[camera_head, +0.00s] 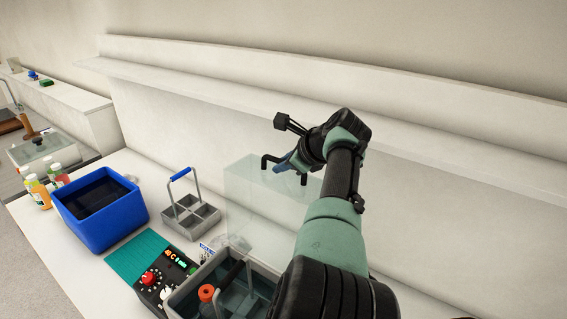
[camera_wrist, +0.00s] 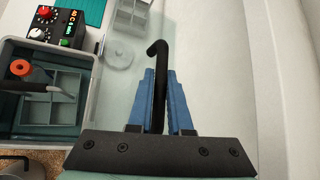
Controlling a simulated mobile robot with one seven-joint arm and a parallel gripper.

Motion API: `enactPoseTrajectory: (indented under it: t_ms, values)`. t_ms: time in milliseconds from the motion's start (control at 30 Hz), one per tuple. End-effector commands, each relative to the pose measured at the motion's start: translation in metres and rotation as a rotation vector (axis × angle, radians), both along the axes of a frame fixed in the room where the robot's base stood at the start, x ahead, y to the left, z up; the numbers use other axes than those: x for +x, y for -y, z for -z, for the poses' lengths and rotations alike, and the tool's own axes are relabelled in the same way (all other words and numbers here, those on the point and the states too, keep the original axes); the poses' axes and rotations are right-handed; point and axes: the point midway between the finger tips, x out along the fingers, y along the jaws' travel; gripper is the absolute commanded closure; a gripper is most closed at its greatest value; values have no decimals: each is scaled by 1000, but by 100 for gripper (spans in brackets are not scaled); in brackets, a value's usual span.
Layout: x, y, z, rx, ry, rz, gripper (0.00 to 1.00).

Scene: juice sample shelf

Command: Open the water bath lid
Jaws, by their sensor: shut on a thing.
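The water bath (camera_head: 176,301) is a grey open-topped basin beside a control panel with a red knob and lit display (camera_head: 160,278). It also shows at the left of the wrist view (camera_wrist: 90,84). Its clear lid (camera_head: 250,187) stands raised above and behind the basin, with the basin opening uncovered. My gripper (camera_head: 290,161) is shut on the lid's black handle (camera_head: 268,160). In the wrist view the blue fingers (camera_wrist: 159,88) close around the handle (camera_wrist: 155,48). The lid's lower edge is partly hidden by my arm and hard to make out.
A carrier and an orange-capped bottle (camera_head: 206,292) sit in the basin. A grey carrier with a blue handle (camera_head: 191,218), a blue tub (camera_head: 122,231) and several bottles (camera_head: 38,192) stand left. A long wall shelf (camera_head: 250,99) runs behind my arm.

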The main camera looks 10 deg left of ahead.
Motion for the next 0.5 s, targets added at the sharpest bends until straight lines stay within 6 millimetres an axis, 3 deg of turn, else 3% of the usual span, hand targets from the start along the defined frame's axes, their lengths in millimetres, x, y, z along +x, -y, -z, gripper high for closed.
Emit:
enactPoseTrajectory:
  t_ms: [100,133,200,500]
  values:
    - [2,2,-2,-2,8,6,100]
    - [2,2,-2,-2,8,6,79]
    - [2,2,-2,-2,8,6,70]
    - [1,1,-1,-1,4,4,70]
